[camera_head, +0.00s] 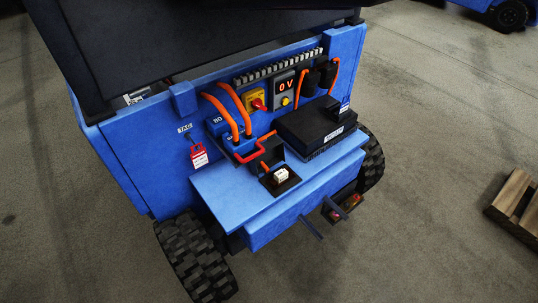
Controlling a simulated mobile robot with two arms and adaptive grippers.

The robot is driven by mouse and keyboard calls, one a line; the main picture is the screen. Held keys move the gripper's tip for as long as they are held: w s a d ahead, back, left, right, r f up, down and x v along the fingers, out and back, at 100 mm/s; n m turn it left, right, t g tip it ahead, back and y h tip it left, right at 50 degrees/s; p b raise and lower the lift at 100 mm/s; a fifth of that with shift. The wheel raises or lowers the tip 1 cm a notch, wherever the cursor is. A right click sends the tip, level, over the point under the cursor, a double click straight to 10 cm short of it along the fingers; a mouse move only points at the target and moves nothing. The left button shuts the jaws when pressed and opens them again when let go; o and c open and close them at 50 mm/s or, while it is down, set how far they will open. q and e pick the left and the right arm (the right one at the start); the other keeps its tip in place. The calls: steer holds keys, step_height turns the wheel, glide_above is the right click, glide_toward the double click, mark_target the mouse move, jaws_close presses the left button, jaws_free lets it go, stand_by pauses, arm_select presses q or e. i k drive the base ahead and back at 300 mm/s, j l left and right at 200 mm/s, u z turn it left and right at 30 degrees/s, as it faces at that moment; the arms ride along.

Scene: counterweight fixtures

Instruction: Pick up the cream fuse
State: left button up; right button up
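A small cream fuse (281,174) sits on a dark square base (279,183) near the front edge of a blue shelf. The shelf (227,185) is on the back of a blue wheeled machine. The fuse is unobstructed in the head view. Neither of my grippers shows in the head view.
A black box (314,127) stands on the shelf to the right of the fuse. Orange cables (229,101), a red handle (252,156) and a panel reading 0 V (285,86) are behind. Large tyres (196,262) flank the shelf. A wooden pallet (514,199) lies far right.

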mark_target(281, 175)
steer(key=u, duration=0.55)
steer(key=l+u, duration=0.85)
steer(key=k+l+u, duration=0.15)
steer(key=l+u, duration=0.25)
steer(key=k+l+u, duration=0.15)
steer(key=l+u, duration=0.25)
